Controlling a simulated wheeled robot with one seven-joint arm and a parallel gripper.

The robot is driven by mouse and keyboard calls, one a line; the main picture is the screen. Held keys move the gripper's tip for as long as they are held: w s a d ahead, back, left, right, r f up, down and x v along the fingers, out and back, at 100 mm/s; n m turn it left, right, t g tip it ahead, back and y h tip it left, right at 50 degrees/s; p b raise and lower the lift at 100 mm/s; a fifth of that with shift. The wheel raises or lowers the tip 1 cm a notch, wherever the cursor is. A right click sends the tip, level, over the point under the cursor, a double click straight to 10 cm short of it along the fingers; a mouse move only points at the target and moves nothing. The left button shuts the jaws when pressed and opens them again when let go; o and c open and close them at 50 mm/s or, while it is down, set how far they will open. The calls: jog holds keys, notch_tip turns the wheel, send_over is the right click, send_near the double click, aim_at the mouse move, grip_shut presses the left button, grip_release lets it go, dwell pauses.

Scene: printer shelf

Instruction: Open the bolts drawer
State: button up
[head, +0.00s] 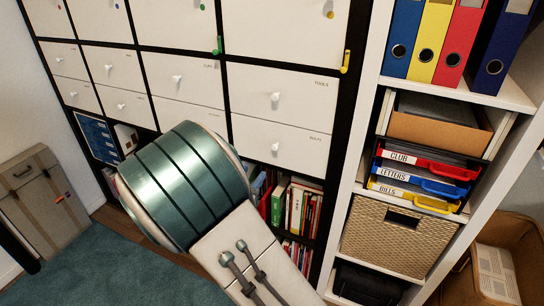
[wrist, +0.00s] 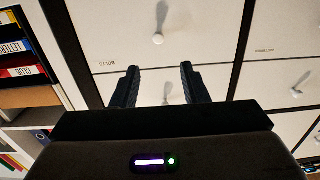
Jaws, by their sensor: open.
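The bolts drawer (head: 300,155) is a white front with a small white knob (head: 276,147), below the tools drawer (head: 305,100). It looks closed. The wrist view is upside down: the bolts drawer (wrist: 120,35) is in the upper middle, its label at lower left and its knob (wrist: 158,38) above my fingertips in the picture. My gripper (wrist: 160,72) is open, with two dark fingers pointing at the drawer fronts. Nothing is between the fingertips; the tools drawer's knob (wrist: 166,101) shows behind the gap, lower down. In the head view my arm hides the gripper.
A white shelf (head: 345,185) stands to the right, with binders (head: 432,42), labelled trays (head: 420,170) and a woven basket (head: 385,235). Books (head: 300,210) fill the compartment below the bolts drawer. A cardboard box (head: 515,250) is at lower right. Teal carpet (head: 85,265) lies open at lower left.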

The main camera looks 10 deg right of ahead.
aim_at(273, 148)
jog(key=b+x, duration=0.1)
jog(key=x, duration=1.2)
jog(key=shift+w+d+r, duration=0.2)
jog(key=shift+w+d, duration=0.05)
grip_shut()
